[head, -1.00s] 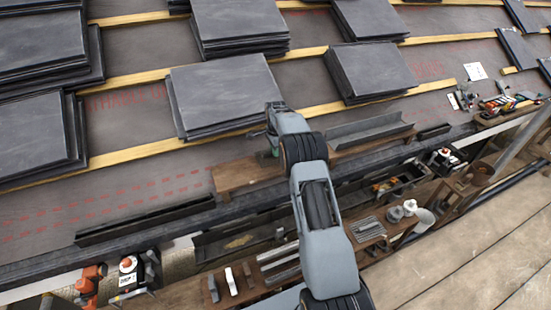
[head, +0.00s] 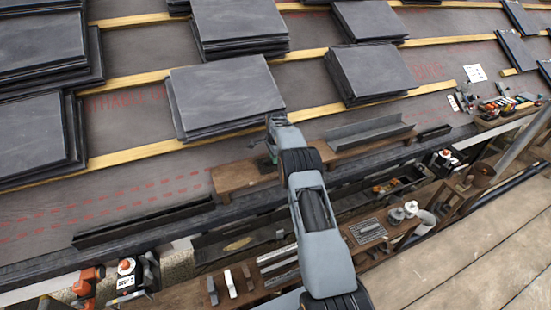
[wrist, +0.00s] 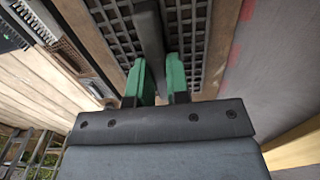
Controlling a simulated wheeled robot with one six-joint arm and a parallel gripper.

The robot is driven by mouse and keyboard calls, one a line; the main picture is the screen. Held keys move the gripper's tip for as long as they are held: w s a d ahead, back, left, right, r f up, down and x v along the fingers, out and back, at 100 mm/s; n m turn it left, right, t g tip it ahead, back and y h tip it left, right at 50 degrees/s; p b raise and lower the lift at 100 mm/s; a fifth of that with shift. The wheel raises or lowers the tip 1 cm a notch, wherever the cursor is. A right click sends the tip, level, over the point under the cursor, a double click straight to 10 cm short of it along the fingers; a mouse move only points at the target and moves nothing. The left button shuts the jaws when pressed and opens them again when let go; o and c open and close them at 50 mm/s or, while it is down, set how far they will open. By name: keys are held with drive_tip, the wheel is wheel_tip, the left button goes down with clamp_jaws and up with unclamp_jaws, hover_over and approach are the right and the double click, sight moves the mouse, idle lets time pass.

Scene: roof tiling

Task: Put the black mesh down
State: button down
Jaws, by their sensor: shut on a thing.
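The black mesh (wrist: 190,35) is a dark square grid that fills the upper middle of the wrist view, on both sides of my gripper. My gripper (wrist: 160,75) has two green fingertips shut on the dark bar that runs along the middle of the mesh. In the head view the wrist end of my arm is over the brown wooden board on the roof, beside the tile stack. The wrist hides most of the fingers there, and I cannot make out the mesh. I cannot tell whether the mesh touches the board below it.
A grey channel piece (head: 369,133) lies on the right part of the wooden board (head: 232,180). A slate tile stack (head: 226,93) is just behind my gripper. A dark gutter runs along the roof edge. Tools and small parts crowd the bench in front.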

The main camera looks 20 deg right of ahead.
drive_tip(key=shift+f, duration=0.1)
drive_tip(key=shift+f, duration=0.1)
drive_tip(key=c, duration=1.1)
unclamp_jaws()
